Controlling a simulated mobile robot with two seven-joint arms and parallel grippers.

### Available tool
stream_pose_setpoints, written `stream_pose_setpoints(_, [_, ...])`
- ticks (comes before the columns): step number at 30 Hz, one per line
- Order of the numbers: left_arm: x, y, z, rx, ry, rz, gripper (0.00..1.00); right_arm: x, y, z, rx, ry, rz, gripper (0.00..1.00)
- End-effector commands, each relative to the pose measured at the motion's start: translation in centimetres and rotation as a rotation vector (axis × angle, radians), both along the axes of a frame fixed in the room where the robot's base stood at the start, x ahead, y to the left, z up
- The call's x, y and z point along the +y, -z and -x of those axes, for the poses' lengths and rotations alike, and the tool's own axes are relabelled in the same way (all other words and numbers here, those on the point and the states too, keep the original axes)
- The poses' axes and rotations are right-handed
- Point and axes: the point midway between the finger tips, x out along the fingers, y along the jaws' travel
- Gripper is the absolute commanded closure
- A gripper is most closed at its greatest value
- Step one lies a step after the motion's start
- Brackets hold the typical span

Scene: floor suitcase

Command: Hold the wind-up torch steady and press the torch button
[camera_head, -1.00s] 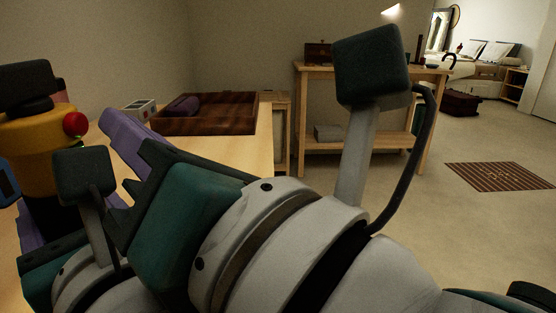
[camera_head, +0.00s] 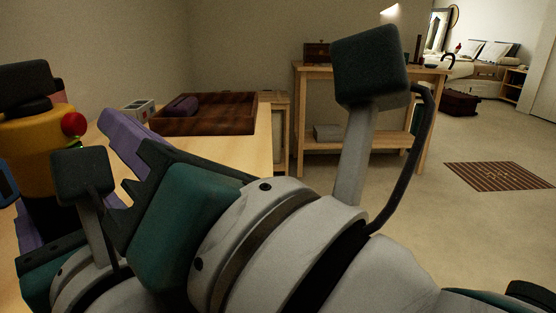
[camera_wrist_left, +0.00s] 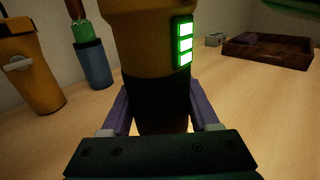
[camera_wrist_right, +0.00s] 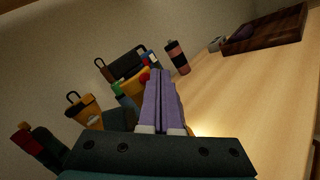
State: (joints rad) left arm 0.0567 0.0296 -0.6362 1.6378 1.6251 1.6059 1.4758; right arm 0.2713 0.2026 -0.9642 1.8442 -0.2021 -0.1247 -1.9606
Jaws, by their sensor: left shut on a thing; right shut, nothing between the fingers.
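The wind-up torch (camera_head: 28,138) is upright at the left of the head view, yellow above and black below. A red round button (camera_head: 74,124) sticks out from its side. In the left wrist view, the torch (camera_wrist_left: 140,32) has a lit green three-bar indicator (camera_wrist_left: 185,45). My left gripper (camera_wrist_left: 160,108) is shut around the torch's black lower part. My right gripper (camera_head: 108,118) is shut and empty, its purple fingertips close to the button. In the right wrist view, the fingertips (camera_wrist_right: 158,74) overlap the button (camera_wrist_right: 145,77), so contact is unclear.
A yellow container (camera_wrist_left: 35,75) and a blue cup-like item (camera_wrist_left: 93,65) stand beside the torch. A dark wooden tray (camera_head: 215,112) and a small pale box (camera_head: 140,109) lie farther back on the table. A wooden side table (camera_head: 365,70) stands beyond. Bare tabletop lies right of the torch.

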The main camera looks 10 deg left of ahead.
Motion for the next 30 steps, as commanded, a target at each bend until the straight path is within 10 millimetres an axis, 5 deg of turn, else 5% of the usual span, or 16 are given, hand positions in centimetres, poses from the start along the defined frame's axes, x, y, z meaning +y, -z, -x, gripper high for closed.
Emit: stream_pose_setpoints(30, [0.01, 0.03, 0.01, 0.001, 0.000, 0.001, 1.00, 0.89, 0.00, 0.15, 0.000, 0.000, 0.000, 1.00])
